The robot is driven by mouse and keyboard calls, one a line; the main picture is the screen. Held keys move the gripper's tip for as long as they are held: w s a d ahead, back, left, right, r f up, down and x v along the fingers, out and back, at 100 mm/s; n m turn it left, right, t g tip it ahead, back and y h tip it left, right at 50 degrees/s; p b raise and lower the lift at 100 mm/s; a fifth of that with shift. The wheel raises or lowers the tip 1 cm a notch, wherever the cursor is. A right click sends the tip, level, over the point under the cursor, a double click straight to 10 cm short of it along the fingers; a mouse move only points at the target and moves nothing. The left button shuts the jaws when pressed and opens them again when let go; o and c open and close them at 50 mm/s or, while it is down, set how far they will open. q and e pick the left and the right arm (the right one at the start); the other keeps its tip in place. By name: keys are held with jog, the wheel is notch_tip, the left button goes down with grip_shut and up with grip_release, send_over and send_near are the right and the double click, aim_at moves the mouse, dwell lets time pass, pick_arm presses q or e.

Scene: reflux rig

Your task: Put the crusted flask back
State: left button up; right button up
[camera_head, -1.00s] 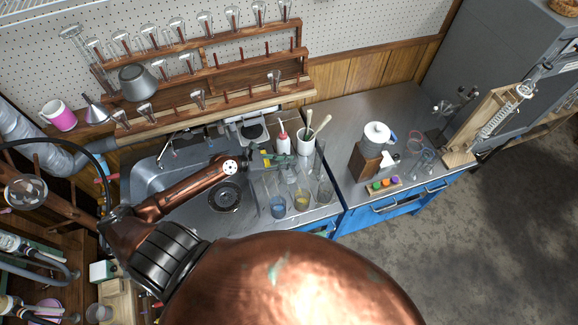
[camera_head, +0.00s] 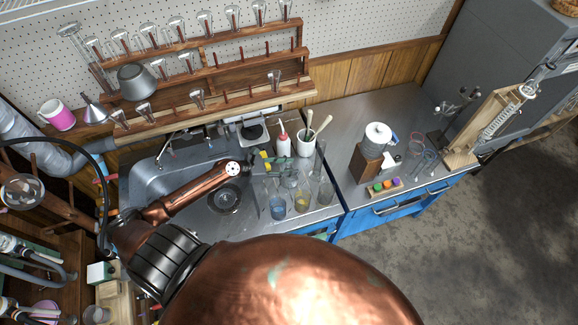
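My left gripper (camera_head: 274,165) is over the right side of the sink area, above the glassware at the bench's front. It is small and cluttered here, so I cannot tell whether its fingers are open or shut. A greyish glass shape (camera_head: 290,179) shows right by it; I cannot tell whether it is held. Below stand a beaker with blue liquid (camera_head: 277,208), one with yellow liquid (camera_head: 301,203) and a greyish one (camera_head: 325,193). I cannot pick out crust on any flask. The wooden peg rack (camera_head: 240,102) on the wall holds several upturned flasks, with bare pegs between. My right gripper is not in view.
A white pot with pestles (camera_head: 305,145) and a red-tipped bottle (camera_head: 283,143) stand behind the gripper. The sink (camera_head: 150,182) is to the left.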

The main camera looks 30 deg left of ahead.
pick_arm(q)
jog(key=v, duration=1.2)
jog(key=shift+r, duration=0.15)
jog(key=shift+s+d, duration=0.1)
jog(key=shift+s, duration=0.05)
